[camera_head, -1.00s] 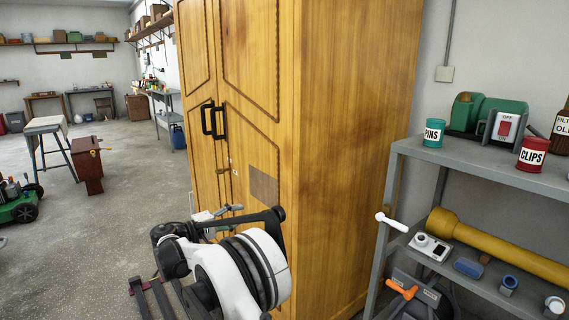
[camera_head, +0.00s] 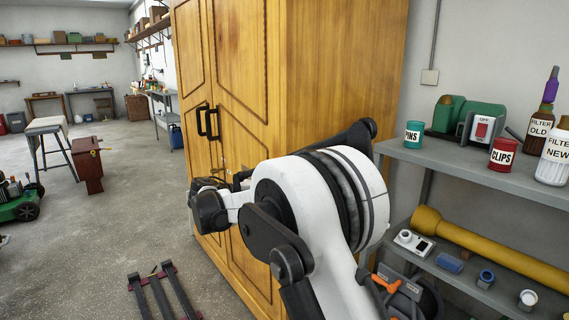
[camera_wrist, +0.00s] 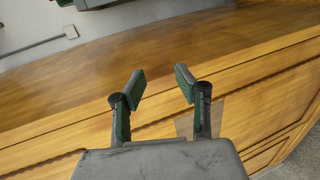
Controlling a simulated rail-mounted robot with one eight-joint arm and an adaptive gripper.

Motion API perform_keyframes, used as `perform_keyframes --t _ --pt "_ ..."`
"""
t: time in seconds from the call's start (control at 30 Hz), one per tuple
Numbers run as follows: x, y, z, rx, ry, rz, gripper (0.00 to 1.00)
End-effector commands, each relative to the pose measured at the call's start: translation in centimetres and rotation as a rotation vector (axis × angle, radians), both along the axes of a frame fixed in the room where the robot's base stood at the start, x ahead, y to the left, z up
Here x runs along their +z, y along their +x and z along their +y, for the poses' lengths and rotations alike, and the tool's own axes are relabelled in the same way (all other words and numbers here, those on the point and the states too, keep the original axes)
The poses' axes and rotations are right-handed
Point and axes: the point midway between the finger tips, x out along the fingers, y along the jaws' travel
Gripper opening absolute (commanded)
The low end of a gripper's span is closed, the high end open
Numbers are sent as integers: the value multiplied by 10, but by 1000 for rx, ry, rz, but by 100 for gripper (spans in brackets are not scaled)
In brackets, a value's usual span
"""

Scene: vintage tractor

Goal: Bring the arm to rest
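My arm (camera_head: 305,205) is folded in front of the wooden cabinet in the head view. Its white and black links fill the lower middle of the picture. In the wrist view my gripper (camera_wrist: 160,88) has its two green-padded fingers apart, with nothing between them. The cabinet (camera_wrist: 240,75) lies behind the fingers, showing its wooden side and part of its doors. In the head view the fingers are hidden or too small to make out behind the arm links.
The tall cabinet (camera_head: 340,75) with black handles (camera_head: 208,122) stands close to my arm. A grey shelf (camera_head: 465,172) at the right holds a PINS can (camera_head: 413,134), a CLIPS can (camera_head: 502,154) and bottles. Open floor (camera_head: 110,225) lies at the left.

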Motion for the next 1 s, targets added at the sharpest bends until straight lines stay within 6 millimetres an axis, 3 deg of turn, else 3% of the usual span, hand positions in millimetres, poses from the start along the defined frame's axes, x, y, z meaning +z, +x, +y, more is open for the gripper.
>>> perform_keyframes --t 0.1,0.4,0.67,1.0 --pt "25 -14 -33 -6 68 29 31" --pt "69 -65 -104 -15 252 86 31" --pt "96 -124 -155 -27 418 113 31" --pt "114 -215 -204 -47 643 115 31"
